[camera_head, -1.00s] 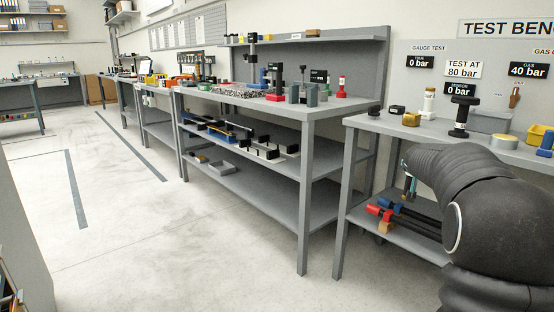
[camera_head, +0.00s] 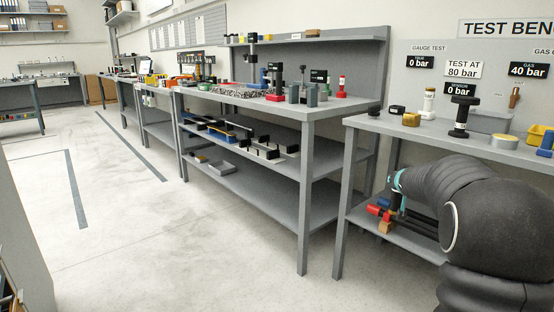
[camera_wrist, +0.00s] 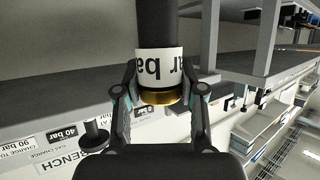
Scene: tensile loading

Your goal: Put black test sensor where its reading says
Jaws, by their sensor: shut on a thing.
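My gripper (camera_wrist: 160,88) is shut on a black cylinder (camera_wrist: 158,25) in the wrist view. The cylinder has a white label, upside down there, with only part of the word "bar" legible, and a brass-coloured end. I cannot tell whether it is the black test sensor. In the head view, my arm blocks most of the gripper and the held cylinder. A black-topped post on a round base (camera_head: 459,115) stands on the right bench. Signs on the panel read "TEST AT 80 bar" (camera_head: 463,69), "GAS 40 bar" (camera_head: 528,70) and "0 bar" (camera_head: 461,90).
The grey floor (camera_head: 170,240) at left is clear.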

